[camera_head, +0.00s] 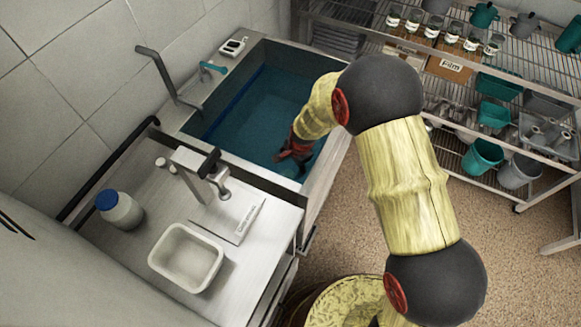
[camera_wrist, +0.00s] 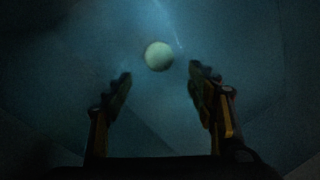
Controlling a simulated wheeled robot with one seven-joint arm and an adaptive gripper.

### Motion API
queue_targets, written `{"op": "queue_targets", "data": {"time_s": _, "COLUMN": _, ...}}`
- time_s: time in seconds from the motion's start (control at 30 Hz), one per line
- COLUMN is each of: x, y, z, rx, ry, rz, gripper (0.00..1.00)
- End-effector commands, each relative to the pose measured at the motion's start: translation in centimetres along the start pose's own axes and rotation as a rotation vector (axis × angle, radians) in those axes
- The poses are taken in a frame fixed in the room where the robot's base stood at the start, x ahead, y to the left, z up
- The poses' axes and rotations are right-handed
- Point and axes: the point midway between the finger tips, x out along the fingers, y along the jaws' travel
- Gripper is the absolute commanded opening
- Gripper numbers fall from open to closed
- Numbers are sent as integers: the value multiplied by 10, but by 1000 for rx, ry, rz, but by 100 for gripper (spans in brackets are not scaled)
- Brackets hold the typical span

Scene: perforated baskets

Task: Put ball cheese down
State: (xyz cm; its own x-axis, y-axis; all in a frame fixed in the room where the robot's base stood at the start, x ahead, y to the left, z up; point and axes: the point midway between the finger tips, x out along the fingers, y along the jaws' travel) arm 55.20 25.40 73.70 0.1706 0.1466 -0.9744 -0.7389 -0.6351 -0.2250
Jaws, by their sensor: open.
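The ball cheese (camera_wrist: 159,56) is a small pale yellowish ball in the wrist view. It appears to lie on the dim blue bottom of the sink basin (camera_head: 240,110), beyond my fingertips and between their lines. My gripper (camera_wrist: 160,80) is open, its two dark fingers apart with nothing between them. In the head view my gripper (camera_head: 293,153) reaches down into the basin near its right side. The ball cheese is not visible in the head view.
The basin walls and rim surround my gripper. A bent faucet (camera_head: 170,75) stands at the basin's left. On the counter are a white tub (camera_head: 186,258), a blue-capped jar (camera_head: 119,210) and a second tap (camera_head: 205,175). A wire shelf (camera_head: 470,75) stands at the right.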

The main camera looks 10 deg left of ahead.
Motion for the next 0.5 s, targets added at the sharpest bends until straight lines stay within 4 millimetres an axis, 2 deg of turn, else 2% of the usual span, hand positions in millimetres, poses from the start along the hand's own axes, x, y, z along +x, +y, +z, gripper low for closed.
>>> {"op": "queue_targets", "data": {"time_s": 0.03, "x": -9, "y": 0, "z": 0, "rx": 0, "ry": 0, "rz": 0, "gripper": 57}}
{"op": "queue_targets", "data": {"time_s": 0.2, "x": -22, "y": 0, "z": 0, "rx": 0, "ry": 0, "rz": 1, "gripper": 57}}
{"op": "queue_targets", "data": {"time_s": 0.5, "x": -24, "y": 1, "z": 0, "rx": 0, "ry": 0, "rz": 1, "gripper": 57}}
